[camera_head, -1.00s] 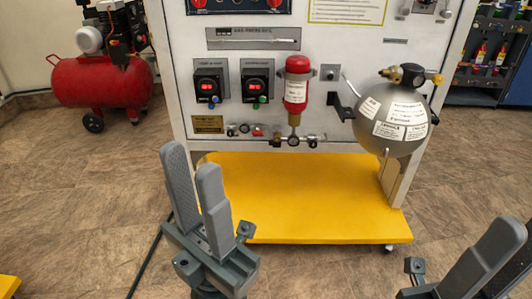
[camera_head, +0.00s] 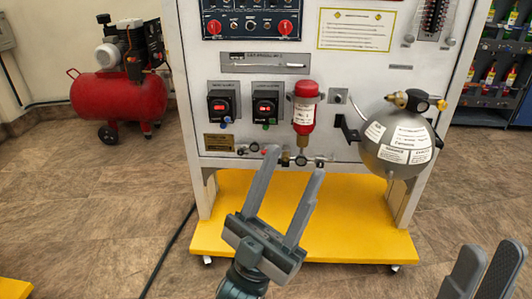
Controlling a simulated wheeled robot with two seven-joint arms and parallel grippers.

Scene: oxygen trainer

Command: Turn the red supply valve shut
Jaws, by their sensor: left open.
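A row of small valve fittings (camera_head: 301,160) runs along the lower edge of the white panel, below a red cylinder (camera_head: 304,112). A small red part showed in this row earlier; now it is largely hidden behind a fingertip, so I cannot make out the red supply valve clearly. My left gripper (camera_head: 295,161) is open and empty, its fingers pointing up at the panel's lower edge. Its left fingertip overlaps the fittings; I cannot tell whether it touches. My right gripper (camera_head: 490,248) is at the bottom right corner, partly cut off, away from the panel.
Two red knobs (camera_head: 285,27) sit on the upper panel. A grey sphere tank (camera_head: 396,143) sticks out at the right. A yellow base shelf (camera_head: 345,225) lies below. A red compressor (camera_head: 118,95) stands at the back left.

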